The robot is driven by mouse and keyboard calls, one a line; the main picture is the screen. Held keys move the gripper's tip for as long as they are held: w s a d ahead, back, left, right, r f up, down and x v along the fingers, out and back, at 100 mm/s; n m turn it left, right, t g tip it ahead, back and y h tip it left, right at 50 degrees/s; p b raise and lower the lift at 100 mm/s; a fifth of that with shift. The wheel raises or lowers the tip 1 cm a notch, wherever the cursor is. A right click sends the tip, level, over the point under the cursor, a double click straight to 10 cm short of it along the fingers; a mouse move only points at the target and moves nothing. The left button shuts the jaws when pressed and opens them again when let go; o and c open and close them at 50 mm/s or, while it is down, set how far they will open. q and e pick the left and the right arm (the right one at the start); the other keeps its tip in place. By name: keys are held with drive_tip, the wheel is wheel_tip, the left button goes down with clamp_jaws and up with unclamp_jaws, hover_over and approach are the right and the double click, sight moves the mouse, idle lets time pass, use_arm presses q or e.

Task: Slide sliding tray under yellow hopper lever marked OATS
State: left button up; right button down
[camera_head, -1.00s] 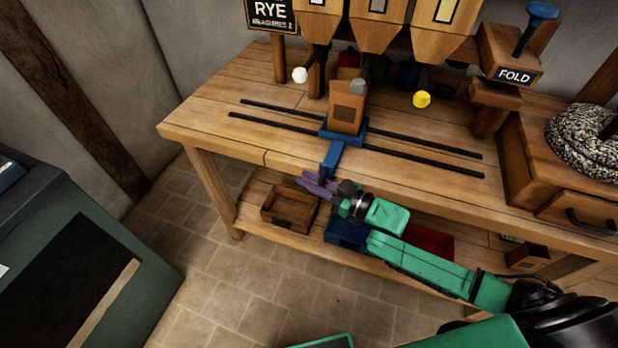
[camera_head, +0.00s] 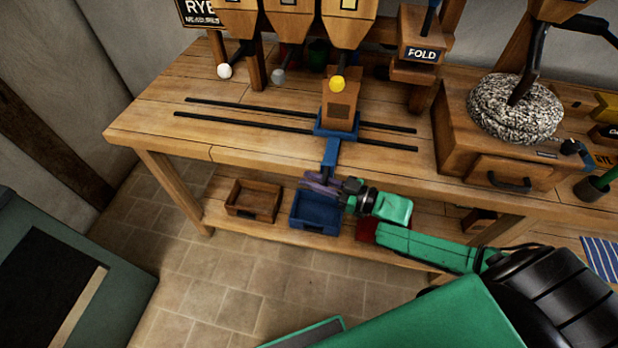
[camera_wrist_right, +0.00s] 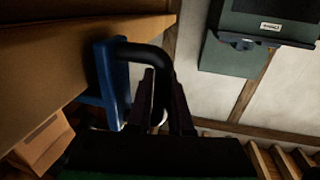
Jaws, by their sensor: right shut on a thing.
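The blue sliding tray (camera_head: 335,134) sits on two black rails on the workbench and carries a brown box (camera_head: 341,108). The yellow lever knob (camera_head: 337,84) overlaps the top of this box in the head view, below the right-hand of three hoppers. No OATS lettering is readable. A blue arm (camera_head: 330,155) reaches from the tray over the bench's front edge. My right gripper (camera_head: 320,184) is shut at its lower end. In the right wrist view, the fingers (camera_wrist_right: 160,108) close on the black handle (camera_wrist_right: 142,52) beside the blue bracket (camera_wrist_right: 112,85). My left gripper is out of view.
A white knob (camera_head: 224,71) and a grey knob (camera_head: 278,76) are left of the yellow one. The rails (camera_head: 220,119) are bare on both sides of the tray. Brown (camera_head: 250,202) and blue (camera_head: 316,214) bins stand on the lower shelf. The FOLD block (camera_head: 420,52) is at right.

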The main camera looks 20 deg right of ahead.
drive_tip(key=shift+f, duration=0.1)
drive_tip(key=c, duration=1.1)
unclamp_jaws()
drive_tip(key=shift+s, duration=0.1)
drive_tip(key=v, duration=1.4)
drive_tip(key=shift+d+p, duration=0.2)
drive_tip(key=shift+p, duration=0.15)
